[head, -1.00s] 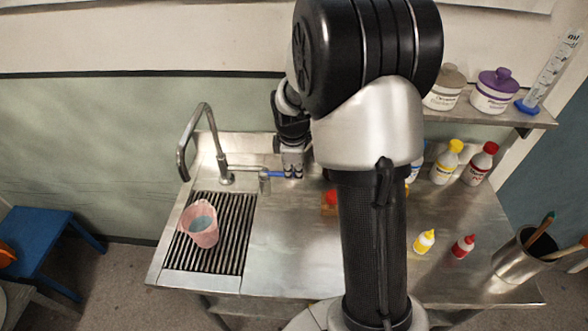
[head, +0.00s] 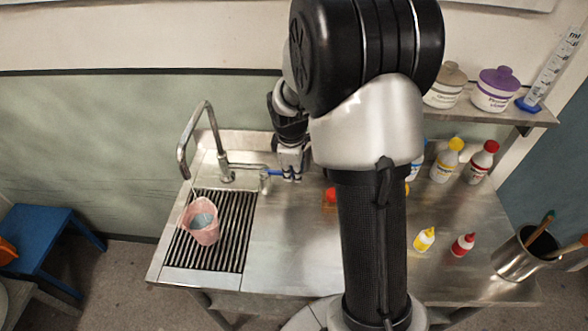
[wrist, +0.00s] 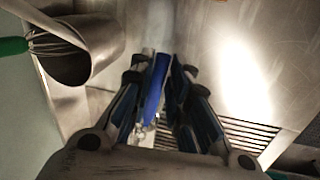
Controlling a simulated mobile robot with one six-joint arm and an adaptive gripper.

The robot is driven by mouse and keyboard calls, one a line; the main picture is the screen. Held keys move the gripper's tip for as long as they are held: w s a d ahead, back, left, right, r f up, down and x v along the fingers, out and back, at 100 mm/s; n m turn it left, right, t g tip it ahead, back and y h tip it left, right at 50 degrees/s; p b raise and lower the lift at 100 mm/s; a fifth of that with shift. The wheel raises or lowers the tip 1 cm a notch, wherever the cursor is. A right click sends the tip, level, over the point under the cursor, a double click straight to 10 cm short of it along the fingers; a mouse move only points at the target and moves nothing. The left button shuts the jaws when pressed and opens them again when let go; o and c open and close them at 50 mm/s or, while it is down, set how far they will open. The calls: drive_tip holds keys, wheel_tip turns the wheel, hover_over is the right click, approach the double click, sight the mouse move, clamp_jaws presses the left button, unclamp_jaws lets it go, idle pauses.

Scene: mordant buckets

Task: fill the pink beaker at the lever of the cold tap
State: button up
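The pink beaker (head: 205,232) stands on the slatted drain grate below the spout of the gooseneck tap (head: 223,160). In the wrist view the blue lever (wrist: 155,85) lies between the two fingers of my gripper (wrist: 157,80). The fingers are open, with narrow gaps beside the lever.
The drain grate (head: 232,232) fills the left of the steel counter (head: 285,240). Small yellow (head: 424,239) and red (head: 463,245) bottles stand right of my arm. A metal pot (head: 516,256) of tools stands at the right edge. The counter's front middle is clear.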

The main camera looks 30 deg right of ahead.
drive_tip(key=o, duration=0.3)
drive_tip(key=r, duration=0.4)
drive_tip(key=s+a+r, duration=0.1)
drive_tip(key=r, duration=0.6)
drive_tip(key=shift+s+a+r, duration=0.25)
drive_tip(key=shift+s+r, duration=0.15)
idle(0.5)
